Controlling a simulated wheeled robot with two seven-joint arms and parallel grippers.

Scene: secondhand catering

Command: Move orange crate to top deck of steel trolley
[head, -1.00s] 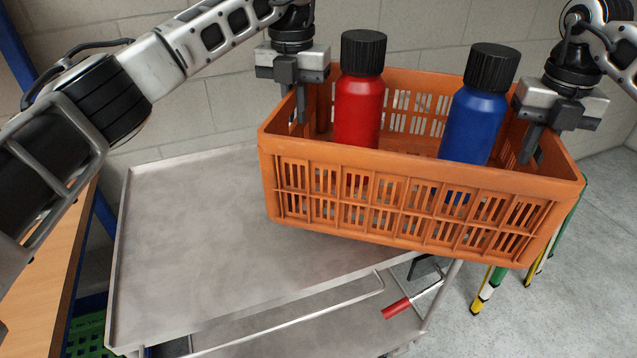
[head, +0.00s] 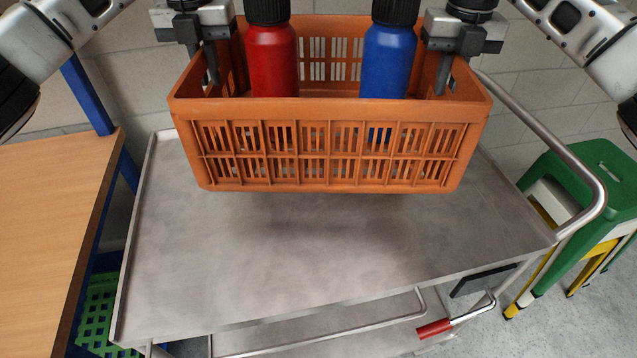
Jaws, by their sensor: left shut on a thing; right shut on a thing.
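The orange crate (head: 330,145) is held above the top deck of the steel trolley (head: 270,260), over its back part, with a shadow on the deck below it. A red bottle (head: 272,62) and a blue bottle (head: 388,60), both with black caps, stand in the crate. My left gripper (head: 212,70) is shut on the crate's left end wall. My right gripper (head: 442,75) is shut on its right end wall. The crate looks roughly level. Its floor is hidden behind the front wall.
A wooden-topped table (head: 50,210) with a blue frame stands close to the trolley's left. A green crate (head: 98,315) is low beneath it. The deck's front part is bare.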

